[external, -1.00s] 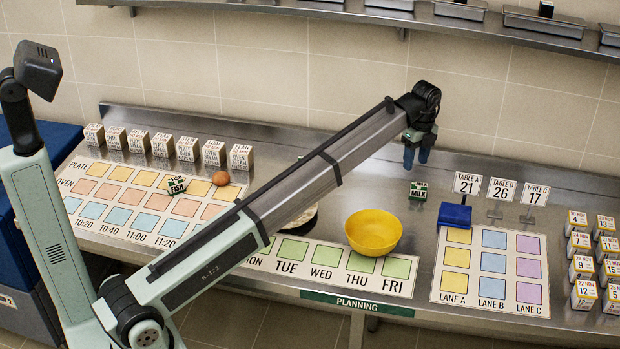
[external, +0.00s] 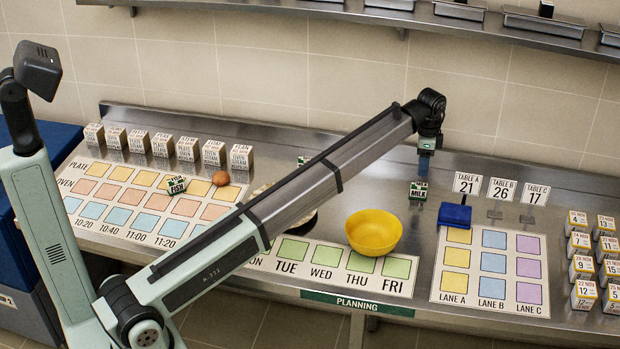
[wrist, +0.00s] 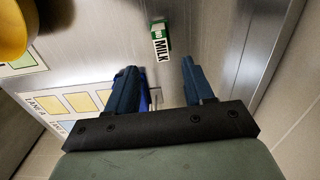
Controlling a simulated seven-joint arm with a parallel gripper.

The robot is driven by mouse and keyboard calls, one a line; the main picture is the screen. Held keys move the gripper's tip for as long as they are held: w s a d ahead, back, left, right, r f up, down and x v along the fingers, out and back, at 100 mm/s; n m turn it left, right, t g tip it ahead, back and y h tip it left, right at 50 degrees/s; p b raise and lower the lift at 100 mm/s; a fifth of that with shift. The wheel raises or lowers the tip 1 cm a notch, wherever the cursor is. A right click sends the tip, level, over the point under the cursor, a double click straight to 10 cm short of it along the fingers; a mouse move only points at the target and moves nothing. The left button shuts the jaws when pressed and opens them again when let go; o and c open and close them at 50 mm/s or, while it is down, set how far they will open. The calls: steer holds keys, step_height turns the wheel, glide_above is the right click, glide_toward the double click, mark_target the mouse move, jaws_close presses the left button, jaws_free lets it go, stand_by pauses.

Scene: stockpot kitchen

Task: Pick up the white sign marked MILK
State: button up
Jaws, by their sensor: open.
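The white sign marked MILK (external: 418,195) is on the front of a small green and white block standing on the steel counter, right of and behind the yellow bowl. In the wrist view the MILK sign (wrist: 161,47) lies just beyond the fingertips, between their lines. My gripper (external: 424,168) is above the block in the external view, fingers pointing down. Its two blue fingers (wrist: 157,72) are apart with nothing between them but counter and part of a blue object behind.
The yellow bowl (external: 374,233) stands left of and in front of the sign. A blue tray-like object (external: 454,215) and the TABLE A sign (external: 467,183) are close on the right. The wall is behind.

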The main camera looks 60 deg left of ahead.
mark_target(419, 184)
steer(key=f, duration=0.9)
steer(key=shift+a+f, duration=0.2)
steer(key=shift+f, duration=0.2)
steer(key=shift+c, duration=0.5)
jaws_close()
